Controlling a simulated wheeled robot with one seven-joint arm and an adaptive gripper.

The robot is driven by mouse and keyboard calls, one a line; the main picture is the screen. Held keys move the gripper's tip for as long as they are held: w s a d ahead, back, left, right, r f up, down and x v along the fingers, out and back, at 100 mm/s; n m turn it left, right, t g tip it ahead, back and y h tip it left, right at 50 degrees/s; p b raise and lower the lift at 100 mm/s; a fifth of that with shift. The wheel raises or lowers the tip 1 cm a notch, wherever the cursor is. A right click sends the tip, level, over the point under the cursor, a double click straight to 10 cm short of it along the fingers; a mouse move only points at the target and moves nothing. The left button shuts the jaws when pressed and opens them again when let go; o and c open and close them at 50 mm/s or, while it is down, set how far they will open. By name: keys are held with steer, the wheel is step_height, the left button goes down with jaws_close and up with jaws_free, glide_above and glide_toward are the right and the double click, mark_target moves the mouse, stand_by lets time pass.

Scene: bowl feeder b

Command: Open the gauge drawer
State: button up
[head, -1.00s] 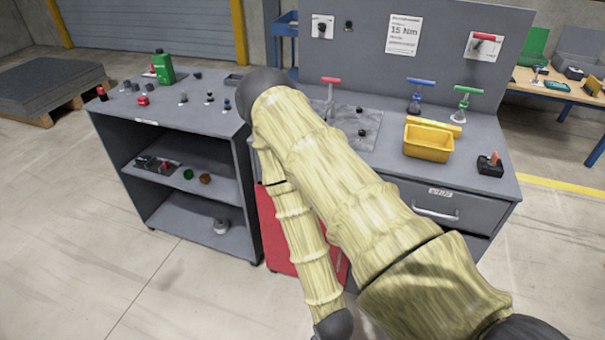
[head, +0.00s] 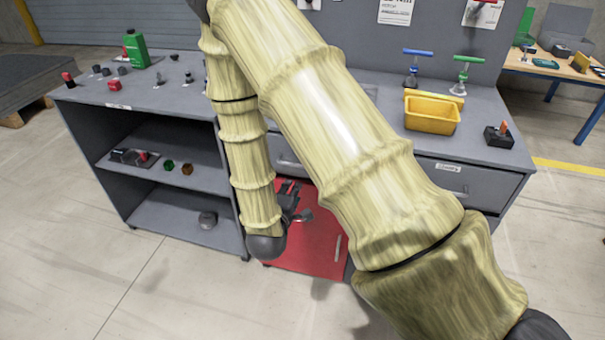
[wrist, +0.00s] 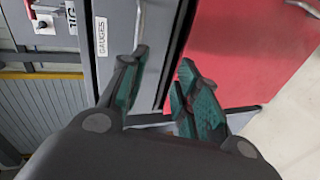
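The gauge drawer (wrist: 115,45) has a grey front with a white GAUGES label, left of my fingers in the wrist view. Its metal bar handle (wrist: 139,22) lies just beyond the left fingertip; their exact gap is unclear. My gripper (wrist: 163,60) is open, its two green-padded fingers apart with nothing held. In the head view, a grey drawer front (head: 277,146) with a handle (head: 287,161) shows partly behind my arm, above the red door, and looks shut. My gripper (head: 291,196) is low in front of that door, partly hidden by my arm.
The red door (head: 315,245) is below the drawer. Another grey drawer (head: 475,185) is to the right. A yellow bin (head: 431,116) and hand tools stand on the worktop. An open grey shelf unit (head: 130,125) is at left. Floor in front is clear.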

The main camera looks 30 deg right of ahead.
steer(key=shift+n+h, duration=0.3)
steer(key=shift+h, duration=0.4)
steer(key=w+d, duration=0.2)
steer(key=d, duration=0.1)
steer(key=w+d, duration=0.5)
steer(key=d, duration=0.1)
steer(key=shift+w+r+p, duration=0.2)
steer(key=shift+w+p, duration=0.15)
steer(key=shift+w, duration=0.05)
jaws_close()
